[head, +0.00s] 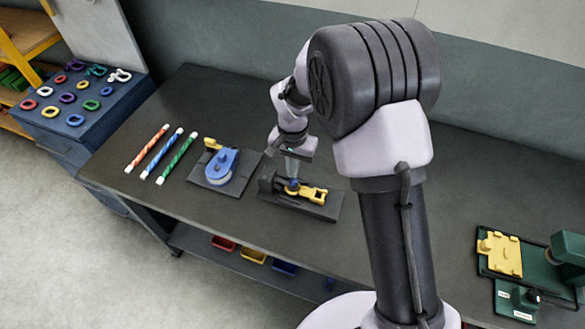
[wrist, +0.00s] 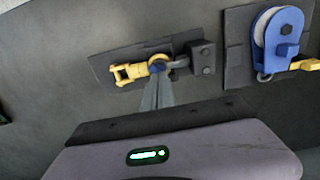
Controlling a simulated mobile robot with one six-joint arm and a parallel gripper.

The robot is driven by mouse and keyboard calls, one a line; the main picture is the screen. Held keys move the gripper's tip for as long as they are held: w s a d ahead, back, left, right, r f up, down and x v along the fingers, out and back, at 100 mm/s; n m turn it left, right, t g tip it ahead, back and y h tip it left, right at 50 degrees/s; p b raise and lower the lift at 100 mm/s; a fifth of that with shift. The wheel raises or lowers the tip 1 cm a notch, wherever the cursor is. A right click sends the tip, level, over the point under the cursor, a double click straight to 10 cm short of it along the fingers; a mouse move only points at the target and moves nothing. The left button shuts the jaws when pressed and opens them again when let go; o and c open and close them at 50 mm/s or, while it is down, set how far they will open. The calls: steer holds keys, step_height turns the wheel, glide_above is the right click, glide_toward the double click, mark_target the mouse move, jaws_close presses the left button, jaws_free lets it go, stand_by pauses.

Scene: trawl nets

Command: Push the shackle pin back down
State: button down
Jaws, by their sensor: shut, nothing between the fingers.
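The yellow shackle (head: 312,193) lies on a dark base plate (head: 325,212) on the bench. It also shows in the wrist view (wrist: 130,72), with a grey link at its right end beside a dark block (wrist: 202,58). The blue pin head (wrist: 157,67) sits at the shackle's ring end and also shows in the head view (head: 292,186). My gripper (head: 291,178) is shut and empty, pointing down right at the pin head. In the wrist view the fingertips (wrist: 158,80) overlap the pin's edge; I cannot tell whether they touch. The pin's shaft is hidden.
A blue pulley block (head: 221,166) on its own plate stands to the left in the head view. Striped rods (head: 162,152) lie further left. A green fixture with a yellow plate (head: 500,254) is at the far right. The bench behind the shackle is clear.

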step_height(320, 180, up, 13)
steer(key=p, duration=0.4)
steer(key=s+d+r+t+b, duration=0.2)
steer(key=s+d+r+b, duration=0.25)
steer(key=b, duration=0.25)
steer(key=s+d+f+t+b, duration=0.1)
steer(key=s+b, duration=0.2)
steer(key=s, duration=0.3)
steer(key=s+d+f+t+y+b, duration=0.1)
steer(key=s+d+b, duration=0.1)
steer(key=s, duration=0.5)
steer(key=s+d+f+t+y+b, duration=0.1)
steer(key=s+d+f+b, duration=0.1)
steer(key=s, duration=0.4)
steer(key=shift+s+t+b, duration=0.2)
steer(key=shift+t+b, duration=0.2)
steer(key=shift+b, duration=0.5)
steer(key=c, duration=2.2)
jaws_free()
steer(key=shift+d, duration=0.1)
